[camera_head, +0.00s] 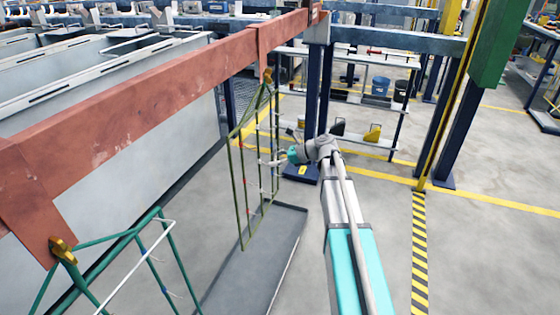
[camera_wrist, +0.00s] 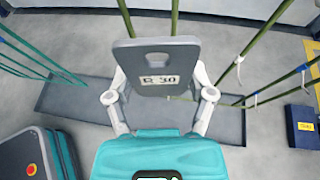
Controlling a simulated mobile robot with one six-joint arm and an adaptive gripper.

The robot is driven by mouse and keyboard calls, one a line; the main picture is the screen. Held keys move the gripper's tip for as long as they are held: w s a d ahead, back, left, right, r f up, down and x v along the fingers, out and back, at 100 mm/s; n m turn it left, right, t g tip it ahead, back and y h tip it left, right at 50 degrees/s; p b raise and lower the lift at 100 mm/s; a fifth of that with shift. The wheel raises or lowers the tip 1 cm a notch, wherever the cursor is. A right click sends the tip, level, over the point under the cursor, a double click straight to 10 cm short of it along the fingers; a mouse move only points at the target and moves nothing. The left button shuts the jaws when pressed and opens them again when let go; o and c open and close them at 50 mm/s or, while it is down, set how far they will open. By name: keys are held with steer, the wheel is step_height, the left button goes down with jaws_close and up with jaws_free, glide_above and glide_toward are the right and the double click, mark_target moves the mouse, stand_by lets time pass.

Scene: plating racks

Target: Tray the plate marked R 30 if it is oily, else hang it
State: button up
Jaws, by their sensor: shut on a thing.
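The plate marked R 30 (camera_wrist: 182,56) is dark grey with a slot near its far end and a pale label. It fills the middle of the wrist view. My gripper (camera_wrist: 160,86) is shut on it, one finger at each side. Its visible face looks matte, with no clear oily shine. In the head view my gripper (camera_head: 284,159) is beside a green hanging rack (camera_head: 235,187) with small red and white hooks; I cannot make out the plate there. The wrist view shows green rack bars (camera_wrist: 259,45) beyond the plate.
The rack hangs from a red beam (camera_head: 150,88). Another green rack (camera_head: 110,238) hangs at the lower left. A dark grey flat pan (camera_head: 262,270) lies on the floor below. Shelves (camera_head: 372,138) with bins stand behind. Floor at the right is clear.

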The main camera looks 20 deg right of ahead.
steer(key=shift+w+a+f, duration=0.1)
steer(key=shift+w+a, duration=0.7)
steer(key=shift+a, duration=0.3)
steer(key=shift+w+a+f, duration=0.1)
steer(key=shift+w+a, duration=0.65)
steer(key=shift+a, duration=0.3)
steer(key=shift+w+a, duration=0.6)
steer(key=shift+a, duration=0.25)
steer(key=shift+w+a+f+b, duration=0.45)
steer(key=shift+a+f+b, duration=0.2)
steer(key=shift+b, duration=0.2)
stand_by(1.6)
steer(key=o, duration=1.2)
steer(key=shift+r, duration=0.1)
steer(key=s+d, duration=0.2)
steer(key=d, duration=0.1)
steer(key=s+d+r+p, duration=0.1)
steer(key=s+d, duration=0.2)
steer(key=s+d+p, duration=0.1)
steer(key=s+d, duration=0.1)
steer(key=d, duration=0.2)
steer(key=shift+s+d+r, duration=0.1)
steer(key=shift+s+r, duration=0.1)
steer(key=shift+r, duration=0.2)
